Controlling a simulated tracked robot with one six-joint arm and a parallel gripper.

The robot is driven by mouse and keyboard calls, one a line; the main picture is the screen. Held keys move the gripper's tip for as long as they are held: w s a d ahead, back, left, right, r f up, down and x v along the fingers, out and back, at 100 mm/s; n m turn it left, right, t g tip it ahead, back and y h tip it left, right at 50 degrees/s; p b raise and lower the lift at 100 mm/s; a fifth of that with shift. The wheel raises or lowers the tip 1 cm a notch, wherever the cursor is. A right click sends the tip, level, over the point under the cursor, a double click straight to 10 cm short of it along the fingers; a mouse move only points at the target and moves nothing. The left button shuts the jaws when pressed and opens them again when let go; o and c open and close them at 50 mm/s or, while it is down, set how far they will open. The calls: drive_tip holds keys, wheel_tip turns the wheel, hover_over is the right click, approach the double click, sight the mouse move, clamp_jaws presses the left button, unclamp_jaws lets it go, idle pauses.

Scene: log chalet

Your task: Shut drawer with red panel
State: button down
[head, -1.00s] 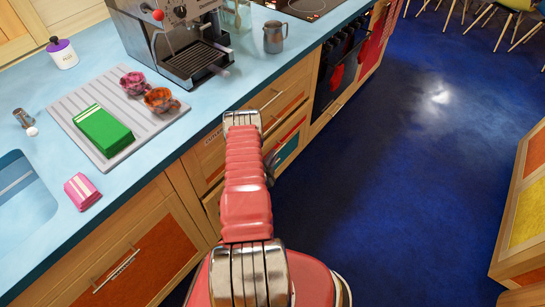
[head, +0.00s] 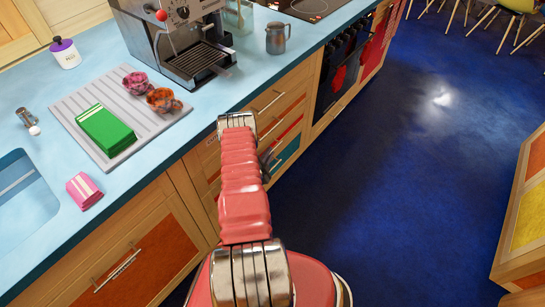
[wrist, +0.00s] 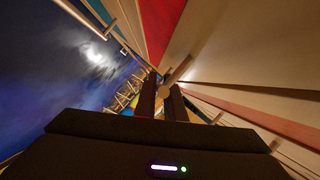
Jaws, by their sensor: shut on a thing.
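The wooden drawer with the red panel (head: 284,130) is in the drawer stack below the counter, right of my arm in the head view. An orange-panelled drawer is above it and a teal one below. In the wrist view a red panel (wrist: 162,22) shows at the top. My gripper (wrist: 164,96) has its two dark fingers around a pale bar handle (wrist: 180,70), close to the drawer fronts. In the head view only a dark part of my gripper (head: 268,164) shows beside my arm, which hides part of the stack. How far the drawer stands out cannot be told.
The blue counter (head: 135,185) above holds an espresso machine (head: 178,40), a metal jug (head: 276,38) and a grooved board (head: 75,100). An oven (head: 342,70) is farther along. The dark blue floor (head: 400,180) is clear; a wooden cabinet (head: 525,210) stands at the right.

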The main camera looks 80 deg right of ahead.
drive_tip(key=shift+w+d, duration=0.1)
drive_tip(key=shift+w, duration=0.15)
drive_tip(key=c, duration=1.8)
unclamp_jaws()
drive_tip(key=shift+c, duration=0.2)
drive_tip(key=s+v, duration=0.1)
drive_tip(key=v, duration=1.2)
drive_tip(key=shift+w+a, duration=0.4)
drive_tip(key=shift+s+r, duration=0.1)
